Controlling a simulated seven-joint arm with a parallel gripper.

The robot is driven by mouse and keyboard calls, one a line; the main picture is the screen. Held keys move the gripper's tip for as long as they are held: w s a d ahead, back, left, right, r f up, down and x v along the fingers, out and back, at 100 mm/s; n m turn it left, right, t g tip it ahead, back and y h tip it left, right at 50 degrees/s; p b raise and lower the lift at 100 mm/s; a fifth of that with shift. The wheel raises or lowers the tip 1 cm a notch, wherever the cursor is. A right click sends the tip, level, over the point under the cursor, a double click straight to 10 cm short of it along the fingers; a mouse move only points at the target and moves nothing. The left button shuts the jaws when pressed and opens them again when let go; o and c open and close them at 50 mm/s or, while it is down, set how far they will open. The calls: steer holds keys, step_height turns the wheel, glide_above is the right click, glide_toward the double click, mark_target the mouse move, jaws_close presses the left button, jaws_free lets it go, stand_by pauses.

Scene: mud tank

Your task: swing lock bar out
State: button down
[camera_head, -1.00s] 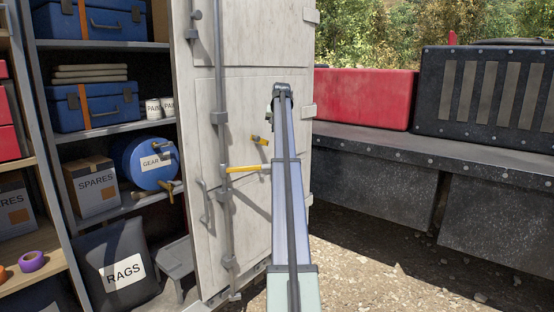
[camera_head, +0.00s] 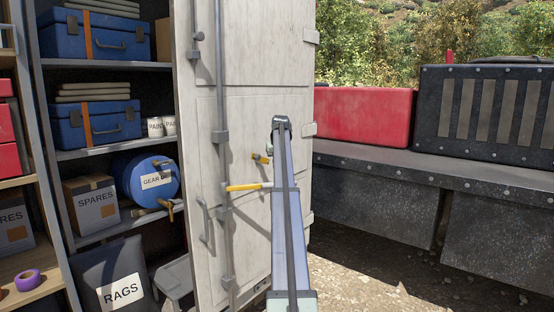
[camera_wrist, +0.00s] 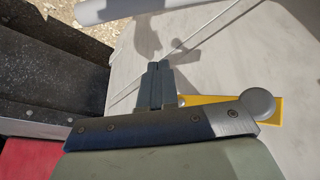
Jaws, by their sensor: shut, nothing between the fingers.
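The lock bar is a grey vertical rod (camera_head: 221,100) on the white door, with a yellow handle (camera_head: 244,187) reaching right toward my arm. A small yellow piece (camera_head: 261,158) sits above the handle on the door. In the head view my arm runs up in front of the door and its end hides my gripper. In the wrist view my gripper (camera_wrist: 158,68) is shut and empty, its dark fingertips close to the white door surface. A yellow strip (camera_wrist: 206,99) shows behind the gripper body beside a round grey knob (camera_wrist: 258,103). I cannot tell whether the fingers touch anything.
Open shelves on the left hold blue cases (camera_head: 92,35), a blue drum (camera_head: 147,179) and a spares box (camera_head: 93,201). To the right are a red box (camera_head: 363,116) and a black case (camera_head: 487,106) on a dark ledge. Gravel ground (camera_head: 370,285) is clear.

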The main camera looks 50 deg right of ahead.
steer(key=f, duration=0.1)
steer(key=s+a+f, duration=0.1)
steer(key=f, duration=0.1)
steer(key=s+f, duration=0.1)
steer(key=f, duration=0.1)
steer(key=shift+a, duration=0.2)
stand_by(0.3)
steer(key=shift+s+a, duration=0.45)
steer(key=shift+s, duration=0.05)
steer(key=s+a+m+g, duration=0.1)
steer(key=s+a+m, duration=0.2)
steer(key=a, duration=0.4)
steer(key=s+a+m+g+h, duration=0.1)
steer(key=s+a+m, duration=0.3)
steer(key=s+a, duration=0.2)
steer(key=shift+a, duration=0.7)
